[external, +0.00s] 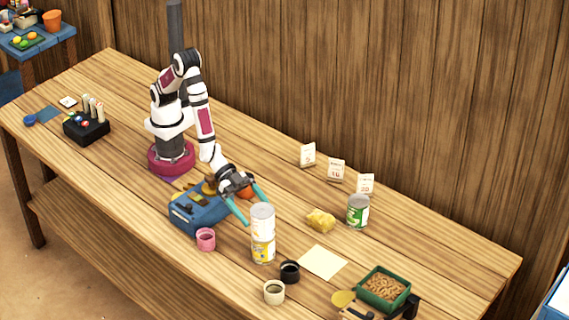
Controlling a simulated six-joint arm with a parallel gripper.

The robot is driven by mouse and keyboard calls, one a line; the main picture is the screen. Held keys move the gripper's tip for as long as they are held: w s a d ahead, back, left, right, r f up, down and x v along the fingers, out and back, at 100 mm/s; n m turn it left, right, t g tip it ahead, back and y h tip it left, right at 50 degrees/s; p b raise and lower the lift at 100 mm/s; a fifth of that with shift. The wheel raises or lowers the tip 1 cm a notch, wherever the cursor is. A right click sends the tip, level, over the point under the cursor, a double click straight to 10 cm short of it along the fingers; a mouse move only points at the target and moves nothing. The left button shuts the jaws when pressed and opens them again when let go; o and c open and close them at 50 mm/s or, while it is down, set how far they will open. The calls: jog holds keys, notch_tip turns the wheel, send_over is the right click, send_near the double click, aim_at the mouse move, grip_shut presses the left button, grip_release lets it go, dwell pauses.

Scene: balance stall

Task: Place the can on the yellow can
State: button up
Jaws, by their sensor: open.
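A pale can (262,215) stands upright on top of the yellow can (263,249), and the two look lined up as a stack. A green-labelled can (357,212) stands apart on the table to the right. My gripper (256,213) is open, with its teal fingers spread at the height of the upper can. One fingertip is at the left of that can and the other is partly behind it. I cannot tell whether either finger touches it.
A blue balance-like device (197,212) is beside my gripper. A pink cup (206,240), a black cup (289,272) and a cream cup (274,292) stand close to the stack. A yellow sponge-like block (320,220), paper sheet (323,263) and green tray (366,287) lie to the right.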

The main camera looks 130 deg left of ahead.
jog(key=s+a+r+m+g+y, duration=0.1)
jog(key=s+a+r+g, duration=0.2)
jog(key=s, duration=1)
jog(key=s+a+r+m+g+y, duration=0.1)
jog(key=s+a+g, duration=0.5)
jog(key=s, duration=0.7)
jog(key=s+a+r+m+g+y, duration=0.1)
jog(key=s+a+r+g, duration=0.3)
jog(key=s, duration=0.9)
jog(key=a, duration=0.3)
jog(key=shift+r+m+y, duration=0.35)
jog(key=shift+m+y, duration=0.05)
